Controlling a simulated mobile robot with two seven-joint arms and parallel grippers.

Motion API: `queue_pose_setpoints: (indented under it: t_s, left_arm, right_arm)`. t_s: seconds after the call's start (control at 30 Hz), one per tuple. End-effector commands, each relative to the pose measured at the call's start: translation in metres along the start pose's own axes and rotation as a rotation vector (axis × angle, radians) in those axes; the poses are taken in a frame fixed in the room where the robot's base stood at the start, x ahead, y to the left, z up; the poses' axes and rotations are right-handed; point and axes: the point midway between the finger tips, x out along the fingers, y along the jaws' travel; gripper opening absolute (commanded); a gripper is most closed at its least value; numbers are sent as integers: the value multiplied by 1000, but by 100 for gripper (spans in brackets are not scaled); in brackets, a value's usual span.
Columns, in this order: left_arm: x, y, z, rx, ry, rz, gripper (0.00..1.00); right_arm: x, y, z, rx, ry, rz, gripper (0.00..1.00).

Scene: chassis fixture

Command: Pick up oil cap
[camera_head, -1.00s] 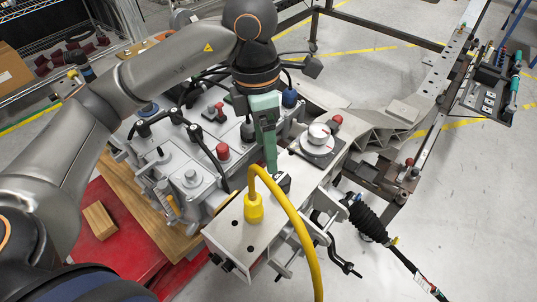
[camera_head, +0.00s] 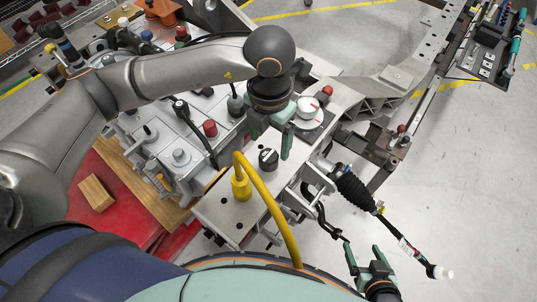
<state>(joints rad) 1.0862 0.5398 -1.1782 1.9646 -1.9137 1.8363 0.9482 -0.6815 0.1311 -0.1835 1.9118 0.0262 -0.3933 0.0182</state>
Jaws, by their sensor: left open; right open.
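A black ribbed cap (camera_head: 268,159), which looks like the oil cap, sits on the pale metal plate (camera_head: 222,205) in the middle of the head view. My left gripper (camera_head: 281,151) hangs just above and to the right of this cap in the picture, with green fingers pointing down. My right gripper (camera_head: 364,250) is at the bottom right, open and empty, over the grey floor, well away from the cap.
A yellow hose (camera_head: 265,194) arches from the plate close to the cap. A white round dial-like part (camera_head: 308,107) stands behind the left gripper. A black bellows rod (camera_head: 355,190) lies right of the plate. The engine block (camera_head: 180,158) is at left.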

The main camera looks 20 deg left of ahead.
Motion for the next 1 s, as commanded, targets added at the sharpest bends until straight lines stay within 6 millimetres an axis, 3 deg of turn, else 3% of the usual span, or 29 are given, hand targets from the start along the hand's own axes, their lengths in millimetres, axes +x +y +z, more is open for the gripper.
queue_pose_setpoints:
  t_s: [0.33, 0.67, 1.0]
  left_arm:
    - [45, -3, -3, -1, 4, -1, 82]
    - [52, -3, -3, 1, 0, -1, 82]
    - [52, -3, -2, 1, 0, -1, 43]
  right_arm:
    - [-8, -1, -9, 0, 1, 0, 82]
    - [-8, -1, -10, 0, 2, -1, 82]
    - [-7, -1, -10, 0, 4, -1, 82]
